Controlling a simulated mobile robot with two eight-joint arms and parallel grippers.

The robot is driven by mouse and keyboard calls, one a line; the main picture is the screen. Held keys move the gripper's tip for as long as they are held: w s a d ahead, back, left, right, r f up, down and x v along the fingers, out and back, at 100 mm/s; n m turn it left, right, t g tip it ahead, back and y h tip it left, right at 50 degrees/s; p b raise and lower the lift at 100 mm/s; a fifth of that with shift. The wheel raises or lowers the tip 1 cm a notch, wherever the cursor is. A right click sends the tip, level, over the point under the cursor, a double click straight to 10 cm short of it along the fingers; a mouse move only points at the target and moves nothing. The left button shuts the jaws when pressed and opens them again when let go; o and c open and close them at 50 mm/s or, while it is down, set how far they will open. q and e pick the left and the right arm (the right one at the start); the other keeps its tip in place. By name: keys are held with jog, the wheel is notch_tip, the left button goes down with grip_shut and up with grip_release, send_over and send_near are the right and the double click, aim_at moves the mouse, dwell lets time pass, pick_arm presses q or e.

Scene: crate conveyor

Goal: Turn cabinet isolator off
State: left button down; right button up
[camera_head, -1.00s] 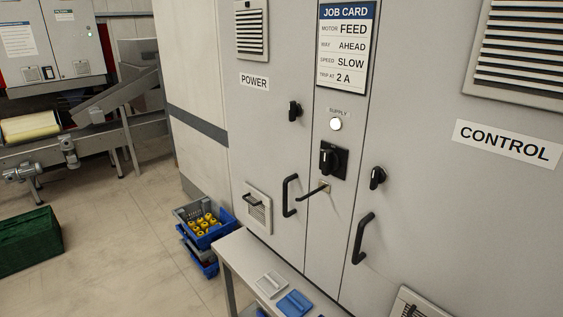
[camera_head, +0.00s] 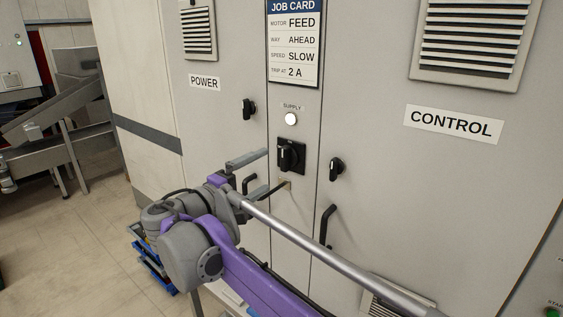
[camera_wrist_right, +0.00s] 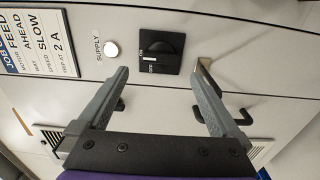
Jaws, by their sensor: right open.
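The cabinet isolator (camera_head: 291,156) is a black rotary handle on a black square plate, below the white SUPPLY lamp (camera_head: 291,119). In the right wrist view the isolator (camera_wrist_right: 161,53) shows ON and OFF lettering at its left side. I cannot tell for sure which one the handle marks. My right gripper (camera_head: 254,172) is to the left of the isolator and in front of the cabinet. In the right wrist view the gripper (camera_wrist_right: 161,79) is open and empty, its fingers spread below the isolator, apart from it. My left gripper is not in view.
Black door knobs (camera_head: 249,109) (camera_head: 336,169) and a door handle (camera_head: 327,225) stand out on either side. The JOB CARD (camera_head: 295,42) hangs above. Blue crates (camera_head: 152,260) stand on the floor, partly behind my arm.

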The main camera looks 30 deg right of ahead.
aim_at(283, 160)
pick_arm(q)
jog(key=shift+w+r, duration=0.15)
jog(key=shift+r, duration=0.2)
pick_arm(e)
jog(key=x, duration=0.8)
jog(key=shift+w, duration=0.15)
jog(key=c, duration=1.2)
jog(key=shift+o, duration=0.2)
